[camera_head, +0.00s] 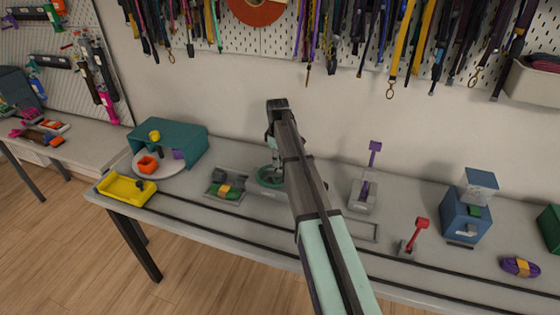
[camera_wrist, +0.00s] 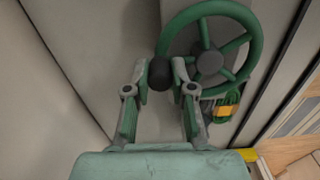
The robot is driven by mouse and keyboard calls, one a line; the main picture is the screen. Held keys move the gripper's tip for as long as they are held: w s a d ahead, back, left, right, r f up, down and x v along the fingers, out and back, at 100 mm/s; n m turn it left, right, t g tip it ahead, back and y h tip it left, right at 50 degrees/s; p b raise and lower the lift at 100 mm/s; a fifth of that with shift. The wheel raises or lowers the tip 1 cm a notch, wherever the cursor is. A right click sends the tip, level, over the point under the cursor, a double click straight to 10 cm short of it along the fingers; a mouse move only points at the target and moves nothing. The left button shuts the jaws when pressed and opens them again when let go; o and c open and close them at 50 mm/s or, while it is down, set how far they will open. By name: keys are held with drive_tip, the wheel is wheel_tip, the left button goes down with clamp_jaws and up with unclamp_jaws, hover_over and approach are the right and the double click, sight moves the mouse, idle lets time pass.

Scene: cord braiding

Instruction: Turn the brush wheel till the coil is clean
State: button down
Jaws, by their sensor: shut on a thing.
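The green spoked brush wheel (camera_wrist: 250,44) fills the upper right of the wrist view, with a dark round knob (camera_wrist: 160,74) on its left rim. My gripper (camera_wrist: 160,68) has its fingertips on either side of this knob and is shut on it. In the head view the wheel (camera_head: 267,182) shows as a green ring, partly hidden by my arm. The green coil (camera_wrist: 222,118) with an orange band lies beside the wheel. In the head view the coil (camera_head: 225,194) sits in a grey holder left of the wheel. I cannot tell how clean the coil is.
A yellow tray (camera_head: 128,194) and a teal box (camera_head: 186,148) with a round plate stand left. A purple lever (camera_head: 374,155), a red lever (camera_head: 419,232), a blue machine (camera_head: 463,219) and a purple coil (camera_head: 520,267) stand right. Straps hang above.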

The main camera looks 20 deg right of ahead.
drive_tip(key=shift+w+a+n, duration=0.1)
drive_tip(key=shift+a+n, duration=0.05)
drive_tip(key=shift+n, duration=0.15)
drive_tip(key=c, duration=1)
unclamp_jaws()
drive_tip(key=shift+r, duration=0.1)
wheel_tip(320, 180, up, 12)
drive_tip(key=shift+f, duration=0.1)
